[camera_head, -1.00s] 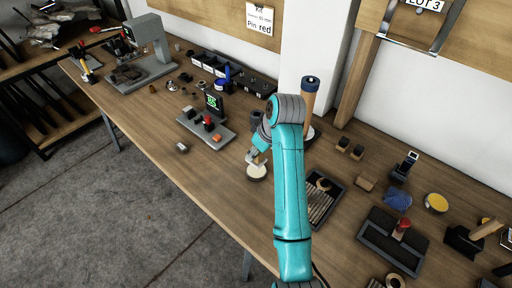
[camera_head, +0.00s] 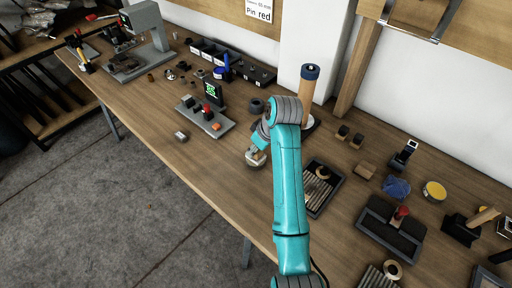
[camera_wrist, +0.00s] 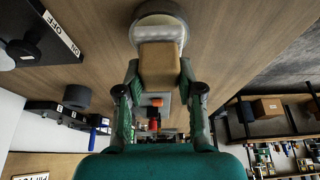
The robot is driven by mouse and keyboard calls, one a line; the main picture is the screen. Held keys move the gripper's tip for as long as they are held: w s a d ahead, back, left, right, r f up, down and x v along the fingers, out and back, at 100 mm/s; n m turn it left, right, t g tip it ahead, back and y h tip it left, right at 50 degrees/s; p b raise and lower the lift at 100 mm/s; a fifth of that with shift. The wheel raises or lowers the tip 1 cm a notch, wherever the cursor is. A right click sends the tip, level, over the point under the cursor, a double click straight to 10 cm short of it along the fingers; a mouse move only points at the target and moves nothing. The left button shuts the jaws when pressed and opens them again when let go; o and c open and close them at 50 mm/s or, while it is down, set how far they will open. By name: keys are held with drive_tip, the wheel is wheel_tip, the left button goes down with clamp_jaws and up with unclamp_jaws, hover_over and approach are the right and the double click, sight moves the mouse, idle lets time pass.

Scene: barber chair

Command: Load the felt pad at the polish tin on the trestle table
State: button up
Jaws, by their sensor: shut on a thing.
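My gripper (camera_head: 261,148) is shut on the wooden block handle of a pad (camera_wrist: 160,64), seen between its fingers in the wrist view. A pale, round disc (camera_wrist: 160,28) sits at the block's far end. In the head view the held pad (camera_head: 254,159) is low over the table's front-middle part; I cannot tell whether it touches the wood. A round tin with a yellow top (camera_head: 434,191), which looks like the polish tin, stands at the right of the trestle table (camera_head: 165,157), well apart from my gripper.
A blue cloth (camera_head: 396,187) lies left of the yellow-topped tin. A dark tray with a red-knobbed tool (camera_head: 390,228) is in front of it. A ribbed tray (camera_head: 320,188) and a blue-topped wooden post (camera_head: 309,83) stand right of my gripper. A screen fixture (camera_head: 212,95) is left.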

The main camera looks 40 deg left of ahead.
drive_tip(key=shift+f, duration=0.6)
idle(1.6)
drive_tip(key=shift+r, duration=0.15)
drive_tip(key=shift+r, duration=3.45)
drive_tip(key=shift+s, duration=0.15)
